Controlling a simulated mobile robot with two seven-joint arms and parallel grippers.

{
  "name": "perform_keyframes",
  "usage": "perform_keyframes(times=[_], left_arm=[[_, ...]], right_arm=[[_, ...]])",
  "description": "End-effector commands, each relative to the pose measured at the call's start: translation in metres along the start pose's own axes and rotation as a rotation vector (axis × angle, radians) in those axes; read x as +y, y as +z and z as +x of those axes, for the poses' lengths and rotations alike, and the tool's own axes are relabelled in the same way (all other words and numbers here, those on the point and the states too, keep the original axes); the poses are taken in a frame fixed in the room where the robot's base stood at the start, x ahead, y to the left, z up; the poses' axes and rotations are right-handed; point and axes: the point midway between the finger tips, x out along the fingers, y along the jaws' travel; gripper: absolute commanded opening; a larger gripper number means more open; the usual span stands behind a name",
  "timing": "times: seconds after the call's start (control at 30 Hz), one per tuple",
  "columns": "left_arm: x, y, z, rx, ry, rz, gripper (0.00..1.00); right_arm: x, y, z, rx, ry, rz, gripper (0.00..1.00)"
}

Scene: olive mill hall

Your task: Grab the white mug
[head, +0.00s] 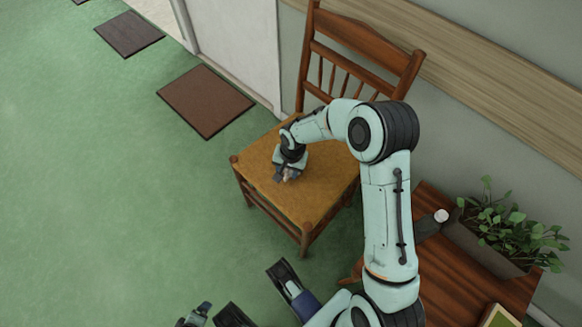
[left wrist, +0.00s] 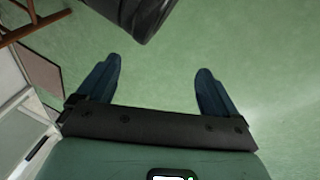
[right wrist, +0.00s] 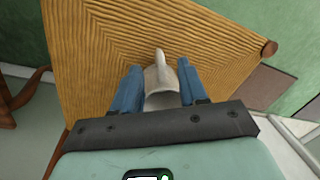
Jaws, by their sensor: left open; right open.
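The white mug (right wrist: 158,98) stands on the woven seat of a wooden chair. In the right wrist view it sits between the two blue fingers of my right gripper (right wrist: 158,84), with its handle pointing up the picture, away from the palm. The fingers are open, one on each side of the mug; I cannot tell whether they touch it. In the head view my right gripper (head: 285,177) is low over the seat and mostly hides the mug. My left gripper (left wrist: 157,66) is open and empty above the green floor.
The chair seat (head: 262,190) is otherwise bare; its backrest (head: 365,55) stands near the wall. A wooden table (head: 455,275) at right holds a planter (head: 480,245) and a dark, white-topped object (head: 437,219). Mats (head: 205,101) lie on the open green floor.

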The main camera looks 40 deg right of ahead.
Motion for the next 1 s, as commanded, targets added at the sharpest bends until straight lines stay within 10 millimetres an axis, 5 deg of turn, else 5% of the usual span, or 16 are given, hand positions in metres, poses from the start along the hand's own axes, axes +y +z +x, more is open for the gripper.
perform_keyframes(times=[0.23,0.5,0.53,0.67,1.0], left_arm=[[-0.021,0.028,0.019,-0.084,-0.038,-0.021,0.94],[-0.025,0.033,0.019,-0.101,-0.045,-0.025,0.94],[-0.025,0.033,0.019,-0.1,-0.045,-0.025,0.94],[-0.025,0.032,0.019,-0.1,-0.044,-0.025,0.94],[-0.024,0.031,0.019,-0.097,-0.043,-0.024,0.94]], right_arm=[[0.001,0.001,0.04,-0.004,0.003,0.001,0.43],[0.0,0.0,0.044,-0.001,0.001,0.0,0.43],[0.0,0.0,0.044,-0.001,0.001,0.0,0.39],[0.0,0.0,0.044,-0.001,0.001,0.001,0.0],[0.0,0.0,0.042,0.0,0.0,0.001,0.0]])
